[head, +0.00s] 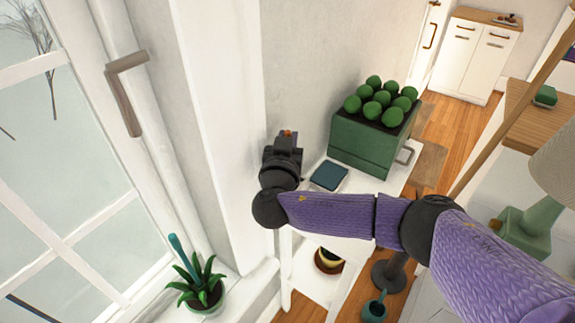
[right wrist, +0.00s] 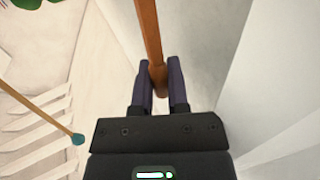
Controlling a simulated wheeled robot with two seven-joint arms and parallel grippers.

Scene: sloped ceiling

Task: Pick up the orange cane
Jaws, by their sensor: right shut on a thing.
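The orange cane (right wrist: 149,35) is a brown-orange shaft in the right wrist view, running from the top edge down between the fingers. My right gripper (right wrist: 160,82) has its two dark purple fingers on either side of the shaft and is shut on it. In the head view my right gripper (head: 287,140) is beside the wall corner, seen from behind. My left gripper is not in view.
A white shelf (head: 393,186) holds a green planter box (head: 361,146) and a dark blue square item (head: 329,176). A potted plant (head: 203,290) stands on the windowsill at lower left. A wall and window frame stand close left of my gripper. A lamp (head: 524,228) is at right.

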